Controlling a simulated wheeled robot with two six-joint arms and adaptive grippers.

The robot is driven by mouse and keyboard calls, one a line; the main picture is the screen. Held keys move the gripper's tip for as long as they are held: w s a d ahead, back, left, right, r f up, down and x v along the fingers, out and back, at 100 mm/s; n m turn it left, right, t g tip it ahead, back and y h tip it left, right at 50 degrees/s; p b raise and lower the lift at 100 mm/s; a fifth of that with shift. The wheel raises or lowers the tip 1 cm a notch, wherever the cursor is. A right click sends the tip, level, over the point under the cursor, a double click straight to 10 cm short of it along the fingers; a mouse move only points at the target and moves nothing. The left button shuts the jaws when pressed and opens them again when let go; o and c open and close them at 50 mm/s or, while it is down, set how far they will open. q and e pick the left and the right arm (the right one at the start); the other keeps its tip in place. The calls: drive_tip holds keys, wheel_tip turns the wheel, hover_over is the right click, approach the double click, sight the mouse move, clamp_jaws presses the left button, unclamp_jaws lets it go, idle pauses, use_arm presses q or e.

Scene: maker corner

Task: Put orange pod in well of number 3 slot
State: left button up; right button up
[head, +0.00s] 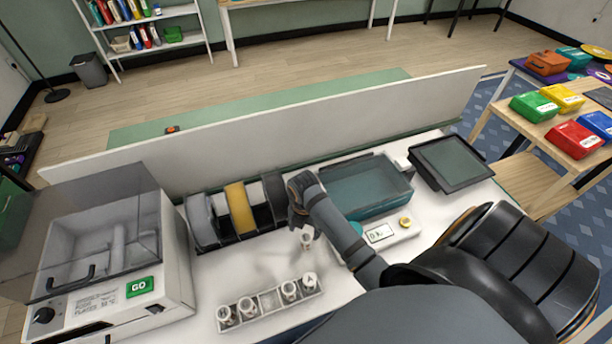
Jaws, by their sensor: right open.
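My right gripper (300,222) reaches in from the right over the white worktop and points down. Its jaws are open. A small whitish pod (306,241) is just under the fingertips; I cannot tell whether they touch it. A white rack (268,301) lies at the front, with several similar pods in its wells, including one at the left end (226,316) and one at the right end (309,281). A well near the rack's middle looks empty. Slot numbers and an orange pod cannot be made out. My left gripper is out of view.
A white machine with a GO button (139,287) stands left. Behind are a divided holder (240,208) and a teal bin (366,188). A scale (381,234) and dark tablet (451,162) are to the right. A white partition (270,125) closes the back.

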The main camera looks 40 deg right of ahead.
sight(306, 238)
drive_tip(key=shift+a+f, duration=0.1)
drive_tip(key=shift+f, duration=0.55)
drive_tip(key=shift+s+f+p, duration=0.2)
drive_tip(key=shift+f+p, duration=0.1)
drive_tip(key=shift+f, duration=1.05)
drive_tip(key=shift+s+f+p, duration=0.15)
drive_tip(key=shift+f+p, duration=0.15)
drive_tip(key=shift+f, duration=1)
drive_tip(key=shift+r, duration=0.1)
clamp_jaws()
